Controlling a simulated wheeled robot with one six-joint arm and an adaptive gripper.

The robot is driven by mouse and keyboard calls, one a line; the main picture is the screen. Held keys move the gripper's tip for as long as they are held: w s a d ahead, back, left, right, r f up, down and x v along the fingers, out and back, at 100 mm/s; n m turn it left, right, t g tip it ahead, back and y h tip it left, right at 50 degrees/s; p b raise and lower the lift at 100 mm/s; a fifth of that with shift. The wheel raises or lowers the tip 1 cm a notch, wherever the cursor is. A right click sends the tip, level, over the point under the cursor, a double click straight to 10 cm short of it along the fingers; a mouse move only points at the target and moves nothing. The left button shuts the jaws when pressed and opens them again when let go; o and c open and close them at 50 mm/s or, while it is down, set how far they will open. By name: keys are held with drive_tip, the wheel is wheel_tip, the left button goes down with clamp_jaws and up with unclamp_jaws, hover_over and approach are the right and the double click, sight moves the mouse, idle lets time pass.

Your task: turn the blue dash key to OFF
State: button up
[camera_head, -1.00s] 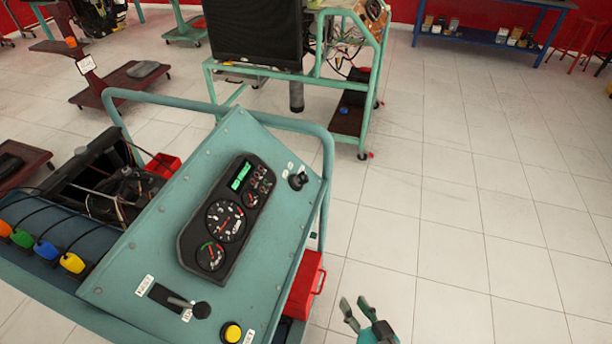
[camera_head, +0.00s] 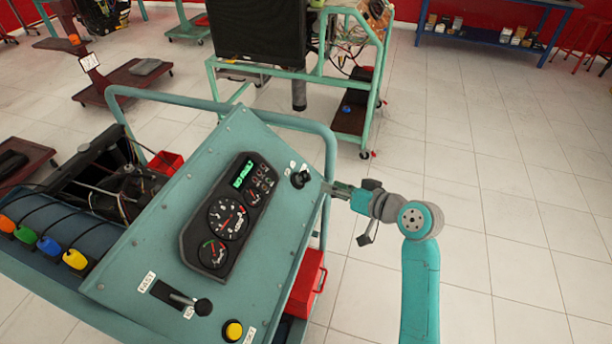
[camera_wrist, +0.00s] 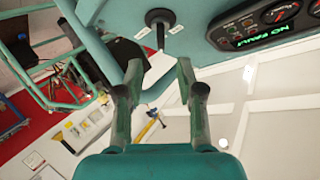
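The dash key (camera_head: 300,178) looks black, not blue, and sits near the right corner of the teal dash panel (camera_head: 150,240). In the wrist view the key (camera_wrist: 160,19) is a dark round knob with a narrow stem, between two small white labels too small to read. My gripper (camera_head: 337,189) is just right of the key, by the panel's edge. In the wrist view my gripper (camera_wrist: 158,72) is open and empty, its two fingers apart, with the key ahead between and beyond the fingertips. I see no contact with the key.
A black gauge cluster (camera_head: 228,215) with a lit green display is on the panel. A lever (camera_head: 190,301) and a yellow button (camera_head: 233,330) are near its lower edge. A teal tube frame (camera_head: 330,150) runs around the panel. The floor at right is clear.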

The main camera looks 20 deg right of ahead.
sight(310, 178)
drive_tip(key=x, duration=1)
drive_tip(key=shift+w+a, duration=0.15)
drive_tip(key=shift+w, duration=0.3)
clamp_jaws()
